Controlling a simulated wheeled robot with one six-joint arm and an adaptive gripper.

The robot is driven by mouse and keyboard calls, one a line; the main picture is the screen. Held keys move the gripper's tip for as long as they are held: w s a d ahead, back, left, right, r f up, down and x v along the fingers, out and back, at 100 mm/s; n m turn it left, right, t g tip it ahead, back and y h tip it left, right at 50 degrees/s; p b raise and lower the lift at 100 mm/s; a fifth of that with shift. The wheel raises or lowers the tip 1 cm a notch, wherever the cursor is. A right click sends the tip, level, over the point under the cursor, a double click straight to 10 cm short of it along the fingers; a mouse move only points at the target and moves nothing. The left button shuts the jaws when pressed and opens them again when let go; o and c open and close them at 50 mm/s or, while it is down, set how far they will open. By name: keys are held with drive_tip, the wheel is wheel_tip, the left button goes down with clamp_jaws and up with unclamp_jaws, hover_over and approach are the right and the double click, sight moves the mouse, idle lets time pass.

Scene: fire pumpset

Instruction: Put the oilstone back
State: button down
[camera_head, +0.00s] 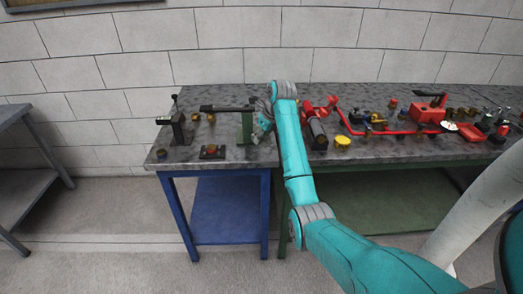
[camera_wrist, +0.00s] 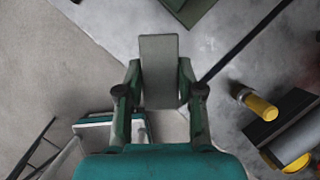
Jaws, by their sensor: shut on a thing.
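The oilstone (camera_wrist: 158,62) is a flat grey rectangular block in the wrist view. My gripper (camera_wrist: 158,92) is shut on it, with one finger on each long side. The far end of the stone sticks out past the fingertips. In the head view my gripper (camera_head: 263,119) is over the bench near the seam between the two tables, partly hidden by my arm. I cannot make out the stone clearly there. A green block-like fixture (camera_head: 246,128) stands just left of my gripper; a green piece (camera_wrist: 190,7) also shows at the top of the wrist view.
A black clamp-like stand (camera_head: 178,122) and a small dark block (camera_head: 212,152) are on the left table. Red pump parts (camera_head: 425,112) and a yellow-ended cylinder (camera_head: 342,141) crowd the right table. The bench front edge and floor show in the wrist view.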

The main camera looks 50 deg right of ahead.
sight(266, 139)
drive_tip(key=shift+f, duration=2.8)
drive_tip(key=shift+f, duration=0.15)
drive_tip(key=c, duration=0.7)
unclamp_jaws()
drive_tip(key=shift+v, duration=3.9)
drive_tip(key=shift+w, duration=0.1)
